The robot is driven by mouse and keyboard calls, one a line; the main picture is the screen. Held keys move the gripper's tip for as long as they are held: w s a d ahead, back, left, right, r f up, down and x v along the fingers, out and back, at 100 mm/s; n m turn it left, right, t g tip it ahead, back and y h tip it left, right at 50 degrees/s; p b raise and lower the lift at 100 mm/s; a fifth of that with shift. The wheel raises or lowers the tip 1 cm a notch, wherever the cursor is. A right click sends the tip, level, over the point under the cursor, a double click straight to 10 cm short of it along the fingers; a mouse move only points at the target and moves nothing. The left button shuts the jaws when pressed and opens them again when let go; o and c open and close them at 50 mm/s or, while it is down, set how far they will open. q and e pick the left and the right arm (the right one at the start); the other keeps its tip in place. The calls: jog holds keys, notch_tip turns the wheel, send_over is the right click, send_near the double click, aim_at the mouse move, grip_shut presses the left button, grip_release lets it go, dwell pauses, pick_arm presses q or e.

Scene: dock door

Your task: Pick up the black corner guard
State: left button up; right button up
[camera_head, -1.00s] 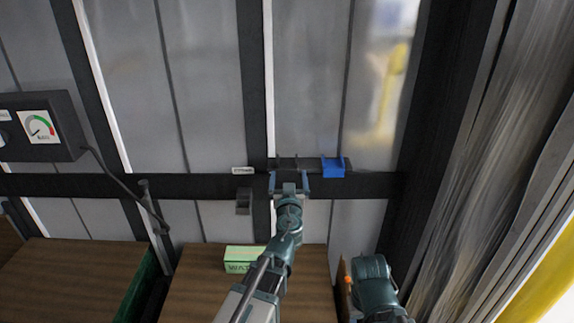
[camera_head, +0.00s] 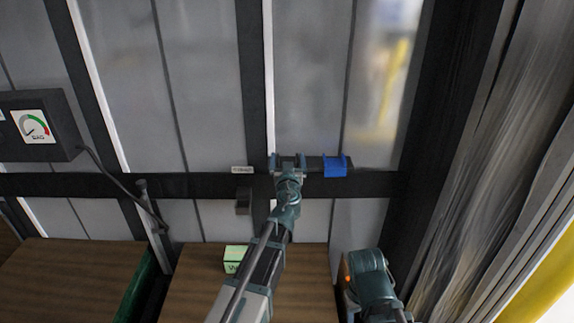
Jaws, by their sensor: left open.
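A dark piece, which looks like the black corner guard (camera_head: 313,163), shows against the dark horizontal rail, just left of a blue corner guard (camera_head: 335,168). My left gripper (camera_head: 287,161) is open, with its two fingers spread in front of the left part of the dark piece. The gripper hides much of it, and dark on dark makes its outline hard to read. I cannot tell whether the fingers touch it. My right arm shows at the lower right, but its gripper is not in view.
A gauge box (camera_head: 38,127) with a cable is at the left. A green box (camera_head: 236,257) stands on a wooden top (camera_head: 193,293). A translucent curtain (camera_head: 480,170) hangs at the right.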

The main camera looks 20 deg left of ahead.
pick_arm(q)
jog(key=shift+s, duration=0.1)
jog(key=shift+c, duration=0.7)
jog(key=c, duration=1)
jog(key=shift+o, duration=0.2)
jog(key=shift+r, duration=0.15)
pick_arm(e)
jog(key=shift+r, duration=0.15)
